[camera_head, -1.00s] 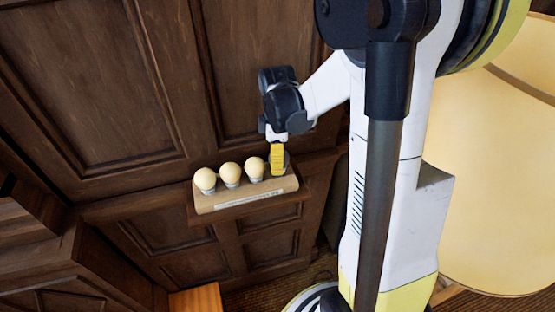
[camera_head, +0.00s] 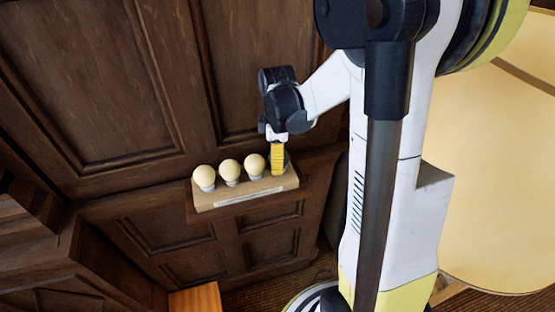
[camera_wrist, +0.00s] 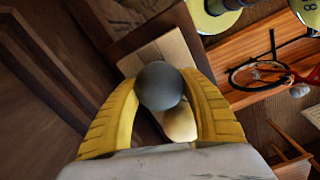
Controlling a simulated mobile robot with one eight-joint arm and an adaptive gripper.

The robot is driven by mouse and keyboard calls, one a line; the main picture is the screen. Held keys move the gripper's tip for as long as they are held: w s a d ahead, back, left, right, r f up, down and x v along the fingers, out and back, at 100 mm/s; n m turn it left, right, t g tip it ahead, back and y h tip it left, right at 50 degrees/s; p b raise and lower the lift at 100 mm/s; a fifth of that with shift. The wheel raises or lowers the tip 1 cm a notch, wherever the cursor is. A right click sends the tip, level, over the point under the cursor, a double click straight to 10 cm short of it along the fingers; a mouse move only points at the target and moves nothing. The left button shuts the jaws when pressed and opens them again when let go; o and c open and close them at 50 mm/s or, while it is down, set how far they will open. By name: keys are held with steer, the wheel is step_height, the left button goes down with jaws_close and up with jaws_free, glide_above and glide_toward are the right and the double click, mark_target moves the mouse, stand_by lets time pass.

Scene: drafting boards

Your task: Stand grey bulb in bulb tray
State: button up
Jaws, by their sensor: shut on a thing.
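The grey bulb (camera_wrist: 160,86) is between the two yellow fingers of my gripper (camera_wrist: 163,96) in the wrist view. My gripper is shut on it. In the head view, my gripper (camera_head: 277,168) is at the right end of the wooden bulb tray (camera_head: 247,197), and the grey bulb (camera_head: 286,158) is mostly hidden behind the finger. The tray also shows in the wrist view (camera_wrist: 172,47), beneath the grey bulb. I cannot tell whether the bulb's base touches the tray, as its lower part is hidden.
Three cream bulbs (camera_head: 230,171) stand in a row in the tray, left of my gripper; one cream bulb (camera_wrist: 180,124) shows close to the grey one. A dark panelled wall (camera_head: 110,80) is behind. A pale round-edged surface (camera_head: 490,180) is at the right.

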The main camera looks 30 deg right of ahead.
steer(key=o, duration=1)
step_height(320, 180, up, 12)
steer(key=s+a+f+m+t+b, duration=0.1)
steer(key=s+a+f+b, duration=0.1)
steer(key=f+b, duration=0.1)
steer(key=s+a+f+m+t+b, duration=0.1)
steer(key=a+f+m+b, duration=0.1)
steer(key=b, duration=0.4)
steer(key=s+a+f+m+t+b, duration=0.1)
steer(key=s+a+f+m+b, duration=0.1)
steer(key=a+f+b, duration=0.1)
steer(key=shift+s+a+f+h+b, duration=0.2)
steer(key=shift+f+b, duration=0.15)
steer(key=shift+f, duration=0.3)
steer(key=shift+s+a+f+h+b, duration=0.15)
steer(key=shift+f+b, duration=0.15)
steer(key=shift+f, duration=0.3)
steer(key=s+a+f+m+t+b, duration=0.1)
steer(key=f+m+b, duration=0.1)
steer(key=f+b, duration=0.1)
steer(key=s+a+f+m+t+b, duration=0.1)
steer(key=s+a+f+m+b, duration=0.1)
steer(key=f+b, duration=0.2)
steer(key=s+a+f+m+t+b, duration=0.2)
steer(key=f+b, duration=0.1)
steer(key=f, duration=0.1)
steer(key=shift+s+a+f+b, duration=0.2)
steer(key=shift+a+f+b, duration=0.05)
steer(key=shift+f+b, duration=0.15)
